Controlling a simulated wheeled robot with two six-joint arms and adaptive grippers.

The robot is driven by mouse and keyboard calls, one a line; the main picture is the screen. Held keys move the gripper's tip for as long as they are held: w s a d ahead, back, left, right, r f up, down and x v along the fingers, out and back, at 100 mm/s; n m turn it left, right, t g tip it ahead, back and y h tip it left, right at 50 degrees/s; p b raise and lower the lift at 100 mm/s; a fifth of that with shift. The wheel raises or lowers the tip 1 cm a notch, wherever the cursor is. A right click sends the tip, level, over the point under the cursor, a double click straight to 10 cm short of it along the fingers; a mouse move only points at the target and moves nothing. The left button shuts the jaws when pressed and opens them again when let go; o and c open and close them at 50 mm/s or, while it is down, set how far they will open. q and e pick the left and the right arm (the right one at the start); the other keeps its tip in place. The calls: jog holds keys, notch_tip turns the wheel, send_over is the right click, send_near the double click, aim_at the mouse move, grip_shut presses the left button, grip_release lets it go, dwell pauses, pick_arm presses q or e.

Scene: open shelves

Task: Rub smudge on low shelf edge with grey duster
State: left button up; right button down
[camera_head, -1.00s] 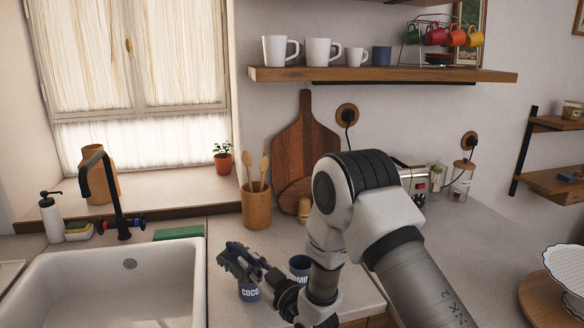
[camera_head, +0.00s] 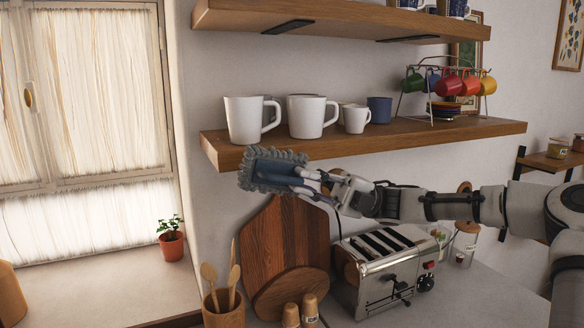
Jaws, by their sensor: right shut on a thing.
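The grey duster (camera_head: 272,170) has a fuzzy grey rim and a blue back. My right gripper (camera_head: 318,183) is shut on it, with the arm coming in from the right. The duster is at the front edge of the low shelf (camera_head: 420,143), near its left end, and covers part of that edge. I cannot tell whether it touches the wood. No smudge shows on the visible edge; the duster may hide it. My left gripper is not in view.
White mugs (camera_head: 307,117), a blue cup (camera_head: 379,110) and a rack of coloured cups (camera_head: 450,85) stand on the low shelf. A higher shelf (camera_head: 350,20) is above. A toaster (camera_head: 385,265), cutting board (camera_head: 283,245) and utensil pot (camera_head: 224,312) are below.

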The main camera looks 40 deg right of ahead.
jog(key=b, duration=0.2)
jog(key=w+b, duration=0.1)
jog(key=b, duration=0.2)
jog(key=shift+w+f+b, duration=0.25)
jog(key=shift+b, duration=0.05)
jog(key=w+p, duration=0.1)
jog(key=w+r+p, duration=0.1)
jog(key=shift+w+d, duration=0.2)
jog(key=shift+w, duration=0.15)
jog(key=shift+r+p, duration=0.1)
jog(key=shift+p, duration=0.4)
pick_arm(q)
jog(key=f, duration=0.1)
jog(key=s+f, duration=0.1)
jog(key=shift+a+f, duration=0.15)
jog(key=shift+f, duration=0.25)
pick_arm(e)
jog(key=shift+w, duration=0.3)
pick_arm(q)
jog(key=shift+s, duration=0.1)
pick_arm(e)
jog(key=shift+s, duration=0.1)
